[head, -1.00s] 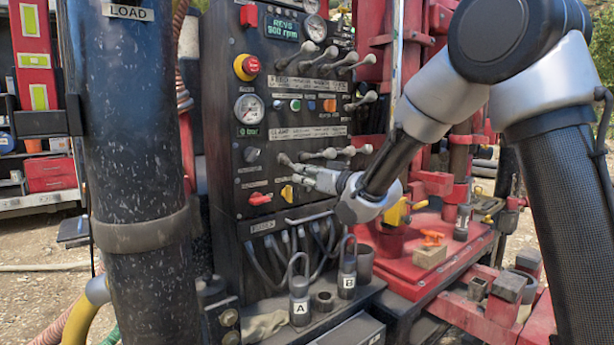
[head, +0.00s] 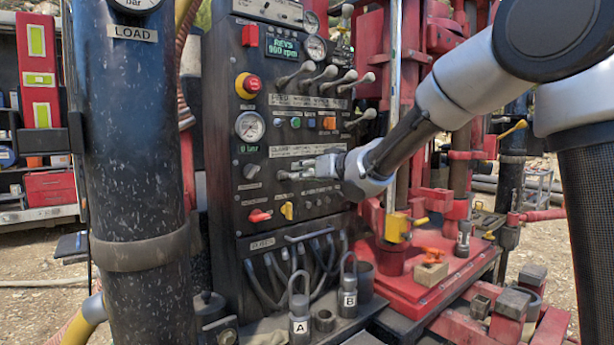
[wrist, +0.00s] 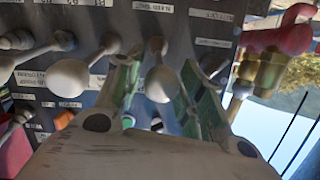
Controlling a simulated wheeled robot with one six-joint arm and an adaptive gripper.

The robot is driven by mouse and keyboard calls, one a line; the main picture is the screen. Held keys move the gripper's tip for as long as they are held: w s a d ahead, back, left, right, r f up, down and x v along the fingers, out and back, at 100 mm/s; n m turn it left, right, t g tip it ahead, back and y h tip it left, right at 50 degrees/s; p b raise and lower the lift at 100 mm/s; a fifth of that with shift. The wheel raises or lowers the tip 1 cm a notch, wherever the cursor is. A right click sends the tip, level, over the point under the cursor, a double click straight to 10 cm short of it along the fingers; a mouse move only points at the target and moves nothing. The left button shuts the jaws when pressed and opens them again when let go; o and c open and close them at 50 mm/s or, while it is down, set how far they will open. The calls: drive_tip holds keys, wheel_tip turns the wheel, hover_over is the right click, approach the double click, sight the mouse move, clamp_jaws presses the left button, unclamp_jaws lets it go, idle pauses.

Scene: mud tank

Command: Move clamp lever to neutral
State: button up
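My gripper (head: 298,170) is at the clamp row of the dark control panel (head: 228,120), just under the clamp label strip (head: 288,151). In the head view my gripper and wrist cover most of the clamp levers. In the wrist view its two green-padded fingers stand apart, and a lever with a pale round knob (wrist: 161,84) shows between them. I cannot tell whether a finger touches it. Another pale-knobbed lever (wrist: 70,77) is just left of the left finger. Which of these is the clamp lever, and its exact position, is not clear.
An upper row of levers (head: 328,73) sticks out above my gripper. A red stop button (head: 248,85), a gauge (head: 250,126), a red knob (head: 259,215) and a yellow knob (head: 287,210) are nearby. A thick dark column (head: 135,140) stands left.

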idle(0.3)
drive_tip(key=v, duration=1.2)
drive_tip(key=s+d+f+m+g+h, duration=0.1)
drive_tip(key=s+d+f+h, duration=0.1)
drive_tip(key=d+f+h, duration=0.3)
drive_tip(key=s+d+f+g+h, duration=0.1)
drive_tip(key=s+d+f+g, duration=0.1)
drive_tip(key=s+d+f, duration=0.3)
drive_tip(key=d+f+m+g+h, duration=0.1)
drive_tip(key=d+f+h, duration=0.2)
drive_tip(key=d, duration=0.4)
drive_tip(key=s+d+f+m+g, duration=0.1)
drive_tip(key=s+d, duration=0.3)
drive_tip(key=s, duration=0.8)
drive_tip(key=s+d+f+m+g, duration=0.1)
drive_tip(key=s+d+m+g, duration=0.1)
drive_tip(key=s, duration=1.1)
drive_tip(key=shift+d+g+h, duration=0.4)
drive_tip(key=shift+d+g, duration=0.1)
drive_tip(key=shift+d, duration=0.85)
